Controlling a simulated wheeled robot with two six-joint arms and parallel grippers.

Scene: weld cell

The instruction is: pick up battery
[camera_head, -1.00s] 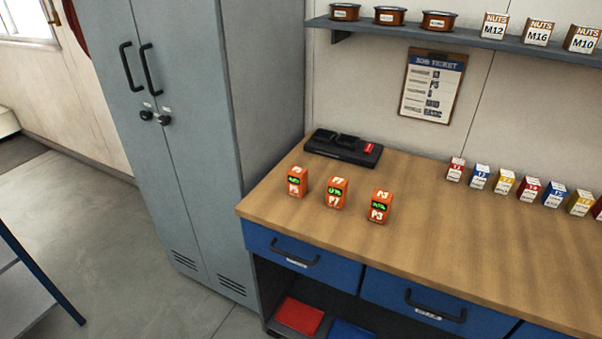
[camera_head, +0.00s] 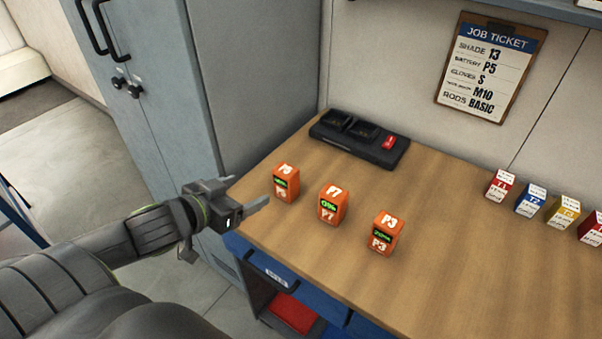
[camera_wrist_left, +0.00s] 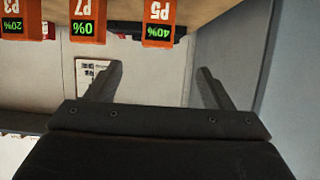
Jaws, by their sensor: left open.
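Three orange batteries with green displays stand upright in a row on the wooden bench. The left one, P5 (camera_head: 285,183), reads 40% in the left wrist view (camera_wrist_left: 158,14). The middle one, P7 (camera_head: 333,205), reads 0% in the wrist view (camera_wrist_left: 88,16). The right one, P3 (camera_head: 385,234), reads 20% in the wrist view (camera_wrist_left: 20,16). My left gripper (camera_head: 257,204) is open and empty near the bench's left edge, just left of P5 and apart from it. In the upside-down wrist view its spread fingers (camera_wrist_left: 160,70) have P5 beyond them. My right gripper is not in view.
A black charger (camera_head: 355,138) with a red marking sits behind the batteries. A clipped job ticket (camera_head: 490,66) on the wall reads battery P5. Small coloured boxes (camera_head: 530,200) stand at the right. A grey locker (camera_head: 240,80) borders the bench's left. The bench's front right is clear.

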